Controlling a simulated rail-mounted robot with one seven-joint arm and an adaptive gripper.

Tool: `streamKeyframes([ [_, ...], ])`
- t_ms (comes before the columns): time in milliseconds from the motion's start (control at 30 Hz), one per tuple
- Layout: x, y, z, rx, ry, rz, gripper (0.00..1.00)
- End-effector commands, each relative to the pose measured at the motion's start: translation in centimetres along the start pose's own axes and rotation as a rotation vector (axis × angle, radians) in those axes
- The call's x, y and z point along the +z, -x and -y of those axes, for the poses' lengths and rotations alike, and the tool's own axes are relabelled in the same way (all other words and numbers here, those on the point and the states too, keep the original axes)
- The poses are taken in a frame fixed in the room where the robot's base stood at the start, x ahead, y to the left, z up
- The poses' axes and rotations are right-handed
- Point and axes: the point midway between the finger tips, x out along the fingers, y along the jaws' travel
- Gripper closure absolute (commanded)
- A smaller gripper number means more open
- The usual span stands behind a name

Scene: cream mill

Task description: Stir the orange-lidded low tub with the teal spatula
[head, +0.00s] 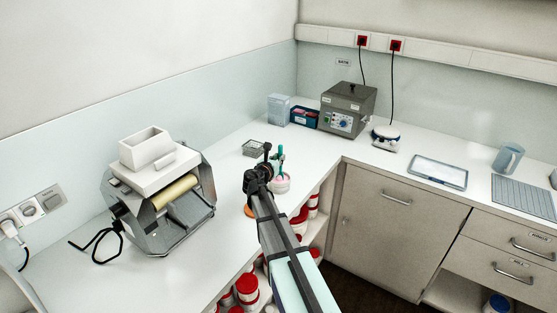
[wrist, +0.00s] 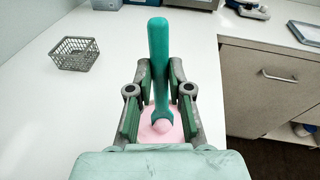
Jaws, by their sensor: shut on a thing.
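The teal spatula (wrist: 158,55) stands upright between the fingers of my gripper (wrist: 160,88) in the wrist view. My gripper is shut on it. The spatula's lower end meets pink contents in the low tub (wrist: 148,130); how deep it reaches is hidden. In the head view the tub (head: 281,185) stands open near the counter's front edge, with the spatula (head: 281,154) rising above it and my gripper (head: 269,160) beside it. An orange lid (head: 249,211) lies on the counter left of the tub, partly behind my arm.
A grey wire basket (head: 255,148) stands behind and left of the tub. A roller mill (head: 160,190) stands at the left. A grey bath unit (head: 347,110) and boxes are at the back corner. Red-lidded jars (head: 247,288) fill the shelves below the counter edge.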

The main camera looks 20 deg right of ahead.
Motion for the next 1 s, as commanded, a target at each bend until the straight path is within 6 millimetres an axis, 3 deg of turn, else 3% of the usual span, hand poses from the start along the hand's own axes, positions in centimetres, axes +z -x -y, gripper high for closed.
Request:
streamKeyframes([
  [1000, 5.8, 1.1, 0.4, 0.0, -0.001, 0.0, 1.0],
])
